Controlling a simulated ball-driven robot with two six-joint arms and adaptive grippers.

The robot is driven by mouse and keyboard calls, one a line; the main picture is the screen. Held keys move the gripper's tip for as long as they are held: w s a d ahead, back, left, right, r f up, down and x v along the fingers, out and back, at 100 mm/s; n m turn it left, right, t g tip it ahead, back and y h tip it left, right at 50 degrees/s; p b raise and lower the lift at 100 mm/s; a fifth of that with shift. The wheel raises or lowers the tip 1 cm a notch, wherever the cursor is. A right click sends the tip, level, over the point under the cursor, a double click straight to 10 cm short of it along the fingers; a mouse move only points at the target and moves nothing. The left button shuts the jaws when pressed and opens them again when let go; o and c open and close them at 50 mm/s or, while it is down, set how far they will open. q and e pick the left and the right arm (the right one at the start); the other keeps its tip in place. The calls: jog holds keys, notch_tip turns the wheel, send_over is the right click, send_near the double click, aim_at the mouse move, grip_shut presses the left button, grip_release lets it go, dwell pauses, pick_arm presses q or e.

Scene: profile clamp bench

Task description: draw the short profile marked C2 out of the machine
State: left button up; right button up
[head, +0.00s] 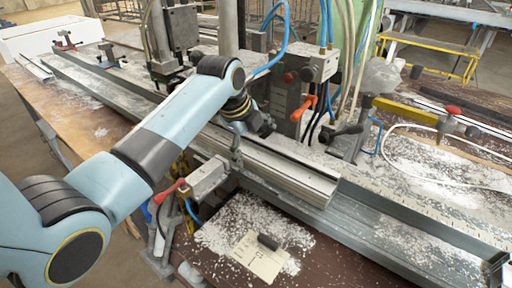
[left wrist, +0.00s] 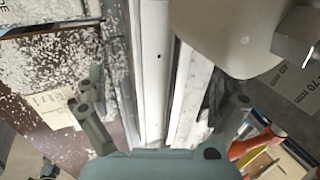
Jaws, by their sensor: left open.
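A light grey ribbed profile (head: 290,174) lies lengthwise in the machine's channel, its cut end facing the front right. I cannot read a mark on it. In the left wrist view a pale profile (left wrist: 154,75) runs between the fingers of my left gripper (left wrist: 160,110). In the head view my left gripper (head: 243,143) is over the rear part of the profile, partly hidden by its own wrist. It is open, with a gap on both sides of the profile and no grip seen. My right gripper is not in view.
A paper card (head: 259,257), seemingly marked C2, lies with a dark cylinder (head: 268,241) on the chip-covered table. A clamp with a red handle (head: 170,191) stands left of the profile. Clamp blocks, hoses and an orange lever (head: 303,108) crowd behind. The rail (head: 400,235) continues front right.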

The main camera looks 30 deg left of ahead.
aim_at(258, 153)
pick_arm(q)
jog(key=shift+x, duration=2)
jog(key=shift+s+f, duration=0.1)
jog(key=c, duration=1.7)
jog(key=o, duration=1.7)
jog(key=v, duration=1.2)
